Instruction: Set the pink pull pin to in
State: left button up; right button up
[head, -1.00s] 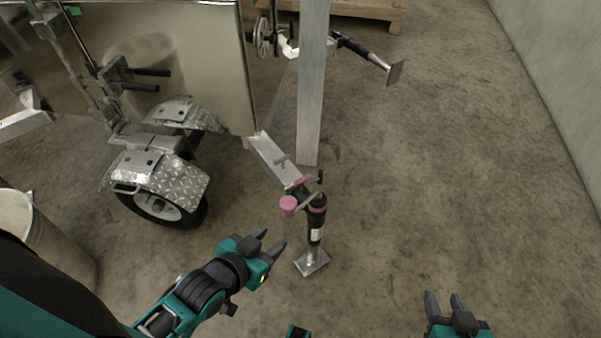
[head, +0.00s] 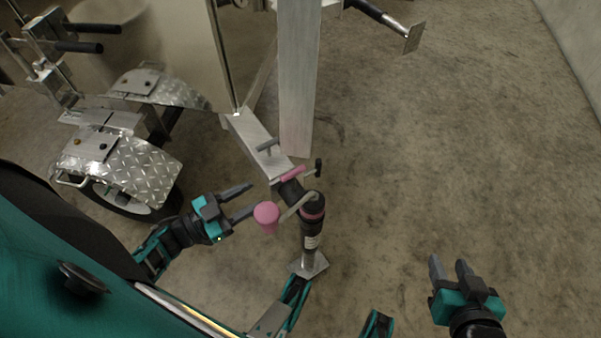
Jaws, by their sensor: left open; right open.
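The pink pull pin (head: 292,174) appears to be the short pink bar on the side of the trailer jack (head: 311,225), near the end of the aluminium drawbar (head: 254,138). How far in it sits cannot be told. A pink crank knob (head: 267,216) sits on a pale crank arm at the jack's left. My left gripper (head: 252,197) is open and empty, left of the jack and pointing right. Its lower finger ends at or just behind the knob in the picture; contact cannot be told. My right gripper (head: 450,260) is open and empty above the floor, well right of the jack.
The trailer's chequer-plate mudguard (head: 130,160) and wheel are at the left. The floor (head: 430,150) to the right is clear.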

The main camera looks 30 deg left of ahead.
aim_at(291, 174)
pick_arm(q)
jog(key=b+x, duration=0.2)
jog(key=x, duration=1)
jog(key=shift+w+d+r, duration=0.1)
grip_shut()
